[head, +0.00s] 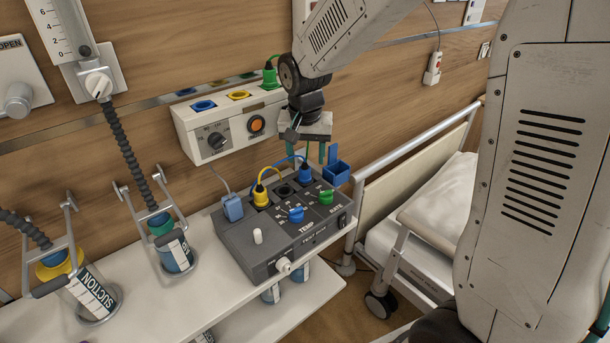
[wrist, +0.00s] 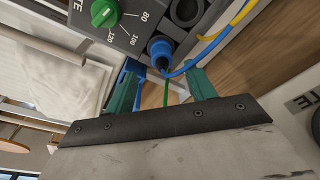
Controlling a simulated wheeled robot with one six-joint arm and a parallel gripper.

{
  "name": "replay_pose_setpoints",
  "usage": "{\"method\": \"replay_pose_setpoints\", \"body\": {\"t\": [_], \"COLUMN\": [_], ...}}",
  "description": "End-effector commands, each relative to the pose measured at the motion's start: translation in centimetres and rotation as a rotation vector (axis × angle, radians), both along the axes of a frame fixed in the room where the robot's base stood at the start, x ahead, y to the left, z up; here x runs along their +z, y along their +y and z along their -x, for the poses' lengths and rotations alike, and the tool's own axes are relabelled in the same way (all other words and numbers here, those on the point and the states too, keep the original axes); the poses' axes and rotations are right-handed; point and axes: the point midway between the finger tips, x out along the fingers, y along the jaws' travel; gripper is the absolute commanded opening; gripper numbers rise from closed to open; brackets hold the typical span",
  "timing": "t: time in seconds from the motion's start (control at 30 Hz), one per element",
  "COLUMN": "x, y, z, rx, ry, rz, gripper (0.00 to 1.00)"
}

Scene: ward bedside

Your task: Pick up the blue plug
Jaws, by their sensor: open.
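The blue plug (head: 305,173) stands upright on the back right of the grey control box (head: 257,240), with a blue cable curving left from it. In the wrist view the blue plug (wrist: 161,50) lies just beyond my fingertips, roughly centred between them. My gripper (head: 320,155) is open and empty, pointing down above and slightly behind the plug. In the wrist view my gripper (wrist: 163,76) shows its two teal fingers apart, with no visible contact on the plug. The plug's lower end is hidden in the box.
A yellow plug (head: 260,195) stands left of the blue one, and a light blue connector (head: 232,208) sits at the box's left edge. A blue holder (head: 337,174) is close on the right. A wall panel (head: 222,130) with a green plug (head: 269,74) stands behind.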

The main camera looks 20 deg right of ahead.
Motion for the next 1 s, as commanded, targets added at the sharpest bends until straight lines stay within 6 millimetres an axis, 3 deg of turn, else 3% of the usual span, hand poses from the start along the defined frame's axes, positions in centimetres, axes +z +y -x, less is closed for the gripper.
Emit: {"method": "replay_pose_setpoints", "body": {"t": [0.27,0.57,0.73,0.77,1.0], "x": [-4.0,-4.4,-4.4,-4.4,-4.4], "y": [0.2,0.1,0.1,0.1,0.1], "z": [-0.3,-0.4,-0.4,-0.4,-0.4], "rx": [0.000,0.000,0.001,0.001,0.001], "ry": [0.002,-0.001,0.000,0.000,-0.001], "rz": [0.000,0.000,-0.001,-0.001,0.000], "gripper": [0.55,0.55,0.10,0.06,0.06]}}
